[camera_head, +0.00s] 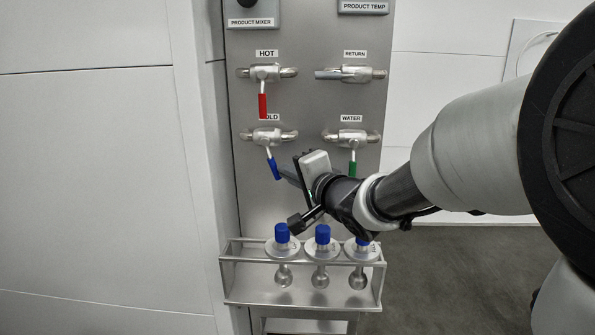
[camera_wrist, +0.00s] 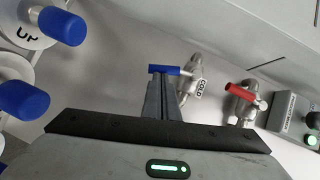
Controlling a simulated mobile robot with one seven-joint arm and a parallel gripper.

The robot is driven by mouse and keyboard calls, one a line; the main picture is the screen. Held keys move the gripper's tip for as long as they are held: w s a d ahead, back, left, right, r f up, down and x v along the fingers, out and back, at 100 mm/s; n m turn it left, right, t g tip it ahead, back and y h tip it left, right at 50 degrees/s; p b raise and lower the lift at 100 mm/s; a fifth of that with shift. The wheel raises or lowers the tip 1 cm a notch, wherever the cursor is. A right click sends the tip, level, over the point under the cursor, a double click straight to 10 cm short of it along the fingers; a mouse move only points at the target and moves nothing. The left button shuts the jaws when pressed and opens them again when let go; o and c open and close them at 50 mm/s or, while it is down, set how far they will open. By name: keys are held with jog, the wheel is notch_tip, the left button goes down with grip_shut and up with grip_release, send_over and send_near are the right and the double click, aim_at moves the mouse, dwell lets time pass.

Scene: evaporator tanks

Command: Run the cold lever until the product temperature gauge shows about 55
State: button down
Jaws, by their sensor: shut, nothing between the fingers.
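The cold lever (camera_head: 273,168) has a blue handle on a metal valve. It hangs down, tilted with its lower end to the right. It also shows in the wrist view (camera_wrist: 176,70) across the ends of my fingers. My gripper (camera_head: 283,172) is shut and empty, with its tips right beside the blue handle on its right side. I cannot tell if they touch it. The tips also show in the wrist view (camera_wrist: 161,78). The PRODUCT TEMP label (camera_head: 364,7) is at the top edge; the gauge itself is out of view.
The red hot lever (camera_head: 262,105) hangs straight down above. The return lever (camera_head: 328,75) lies level. The green water lever (camera_head: 352,168) hangs close to my wrist. Below, a metal rack (camera_head: 231,283) holds several blue-capped pieces (camera_head: 282,233) just under my gripper.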

jog(key=shift+a+f+m+t+y+b, duration=0.3)
jog(key=shift+a+f+m+t+b, duration=0.1)
jog(key=shift+a+m+b, duration=0.2)
jog(key=shift+a+f+m+t+y+b, duration=0.35)
jog(key=shift+a+m+t, duration=0.1)
jog(key=shift+m, duration=0.25)
